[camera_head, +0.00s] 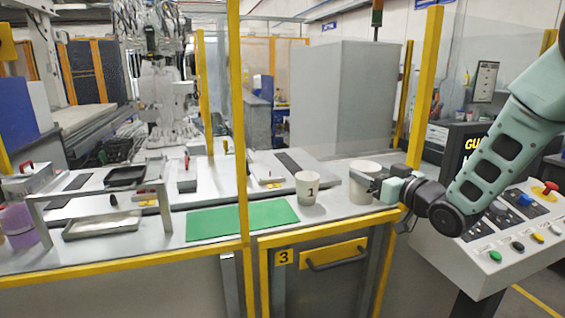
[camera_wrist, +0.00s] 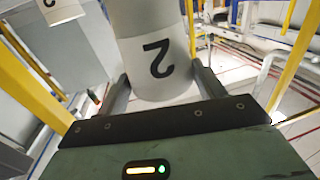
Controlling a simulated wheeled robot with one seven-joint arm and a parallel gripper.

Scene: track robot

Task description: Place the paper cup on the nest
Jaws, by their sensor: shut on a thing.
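A white paper cup (camera_head: 363,190) marked 2 is between the fingers of my gripper (camera_head: 372,180) at the right end of the bench. In the wrist view the cup (camera_wrist: 150,40) fills the space between both fingers, and its 2 appears upside down. My gripper (camera_wrist: 160,88) is shut on this cup. I cannot tell whether its base touches the bench. A second cup (camera_head: 306,190), marked 1, stands upright just to the left, apart from the held one. It shows partly in the wrist view (camera_wrist: 60,10). I cannot make out which thing is the nest.
A green mat (camera_head: 240,221) lies flat left of cup 1. A metal stand with dark trays (camera_head: 126,176) is further left. A yellow post (camera_head: 239,130) rises at the bench (camera_head: 170,240) front. A button panel (camera_head: 500,240) stands right, below my arm.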

